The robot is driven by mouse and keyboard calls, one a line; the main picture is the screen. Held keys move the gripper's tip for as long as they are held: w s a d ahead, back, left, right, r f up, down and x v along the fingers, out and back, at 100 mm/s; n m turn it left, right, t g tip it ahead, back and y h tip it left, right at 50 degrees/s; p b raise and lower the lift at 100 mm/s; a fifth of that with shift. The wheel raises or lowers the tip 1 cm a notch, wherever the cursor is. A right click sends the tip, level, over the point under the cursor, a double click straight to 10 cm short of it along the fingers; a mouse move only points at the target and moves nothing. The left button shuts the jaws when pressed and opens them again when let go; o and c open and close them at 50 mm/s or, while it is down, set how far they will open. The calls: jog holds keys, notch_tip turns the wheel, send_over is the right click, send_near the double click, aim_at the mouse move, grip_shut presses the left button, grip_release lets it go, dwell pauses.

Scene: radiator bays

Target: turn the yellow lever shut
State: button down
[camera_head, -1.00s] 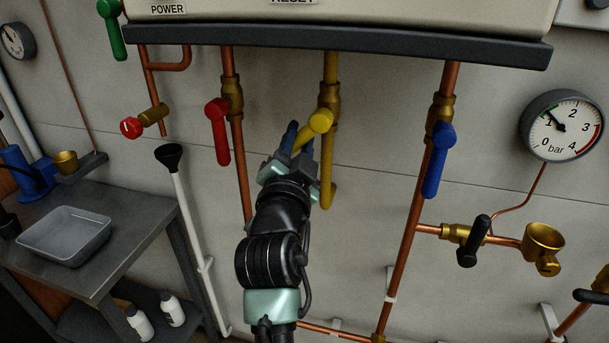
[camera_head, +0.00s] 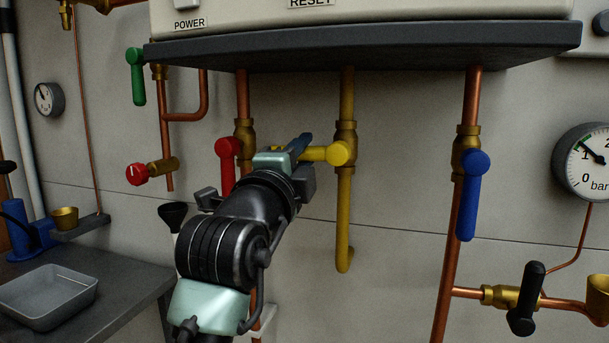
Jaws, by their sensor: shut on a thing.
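The yellow lever (camera_head: 328,153) sits on a brass valve in the yellow pipe (camera_head: 346,205) under the boiler. The lever points left from its round hub, close to level and across the upright pipe. My gripper (camera_head: 299,149) is shut on the lever's left end, with its blue-grey fingers around it. The lever's far end is partly hidden by the fingers.
The red lever (camera_head: 228,165) hangs down just left of my gripper, partly hidden by my wrist. The blue lever (camera_head: 472,195) hangs to the right. The boiler's dark bottom ledge (camera_head: 400,54) runs above. A grey tray (camera_head: 48,300) stands on the bench at left.

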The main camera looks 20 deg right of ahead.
jog(key=shift+r+m, duration=0.25)
jog(key=shift+m, duration=0.15)
jog(key=c, duration=0.7)
grip_release()
jog(key=shift+o, duration=0.2)
jog(key=b+v, duration=0.1)
jog(key=v, duration=1.2)
jog(key=shift+w+a, duration=0.1)
